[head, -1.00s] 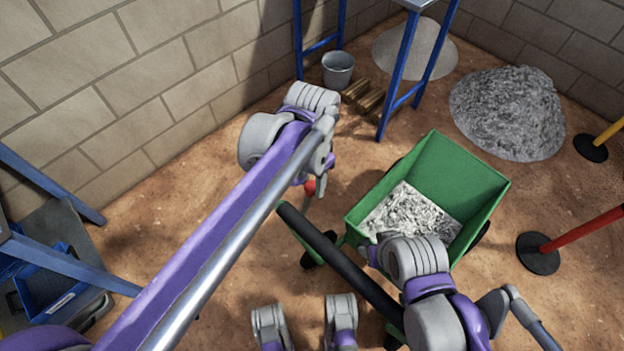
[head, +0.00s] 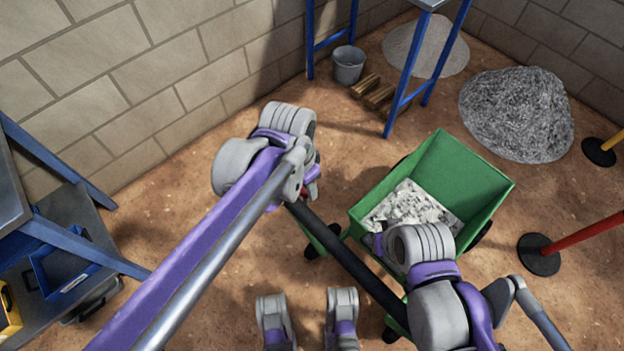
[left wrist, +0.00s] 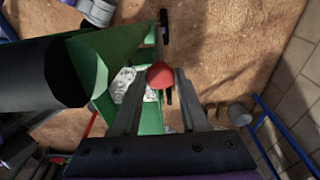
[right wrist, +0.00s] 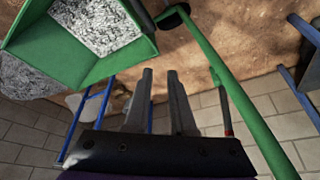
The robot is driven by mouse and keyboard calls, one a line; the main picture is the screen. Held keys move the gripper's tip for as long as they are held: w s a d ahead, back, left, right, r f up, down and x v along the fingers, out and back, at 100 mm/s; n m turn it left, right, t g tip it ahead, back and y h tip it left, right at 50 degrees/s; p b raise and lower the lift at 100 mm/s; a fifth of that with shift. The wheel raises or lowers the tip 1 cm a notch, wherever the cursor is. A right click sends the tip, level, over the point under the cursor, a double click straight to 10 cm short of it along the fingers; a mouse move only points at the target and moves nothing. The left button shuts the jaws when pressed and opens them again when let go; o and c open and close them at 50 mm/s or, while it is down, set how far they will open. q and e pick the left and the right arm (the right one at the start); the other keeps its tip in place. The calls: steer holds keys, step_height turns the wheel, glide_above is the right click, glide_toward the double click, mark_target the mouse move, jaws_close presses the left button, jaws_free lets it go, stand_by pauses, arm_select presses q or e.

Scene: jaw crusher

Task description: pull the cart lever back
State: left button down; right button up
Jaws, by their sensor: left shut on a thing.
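The lever's red ball knob (left wrist: 160,75) sits between the fingertips of my left gripper (left wrist: 160,82) in the left wrist view, and the jaws are shut on it. In the head view, the left gripper (head: 306,190) covers most of the knob, beside the end of the black handle bar. The green cart (head: 465,170) holds pale crushed rock and also shows in the left wrist view (left wrist: 112,45). My right gripper (right wrist: 160,78) is open with nothing between its fingers. In the head view, the right hand is over the cart's near edge.
A black handle bar (head: 350,260) runs along the cart's near side. Blue-legged stands, a bucket (head: 348,65) and grey gravel piles (head: 517,115) are behind. A red post (head: 585,232) stands at the right. Bare dirt floor lies left of the cart.

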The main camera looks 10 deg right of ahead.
arm_select(q)
steer(key=shift+a, duration=0.1)
arm_select(e)
steer(key=w+r+n+y, duration=0.1)
steer(key=w+r, duration=0.1)
steer(key=w+r+n+g+y, duration=0.1)
steer(key=w+r, duration=0.1)
steer(key=w+a+r+g+y, duration=0.1)
steer(key=w+r, duration=0.1)
steer(key=r, duration=0.1)
steer(key=shift+w+n, duration=0.4)
jaws_close()
arm_select(q)
steer(key=shift+f, duration=0.1)
arm_select(e)
steer(key=w+r+n+g+y, duration=0.1)
steer(key=w+r+n+y, duration=0.25)
steer(key=w+r, duration=0.35)
arm_select(q)
steer(key=shift+s, duration=0.1)
arm_select(e)
steer(key=s+a+f, duration=0.1)
steer(key=a+f, duration=0.7)
steer(key=a, duration=0.1)
steer(key=shift+a+f, duration=0.15)
steer(key=shift+a, duration=0.1)
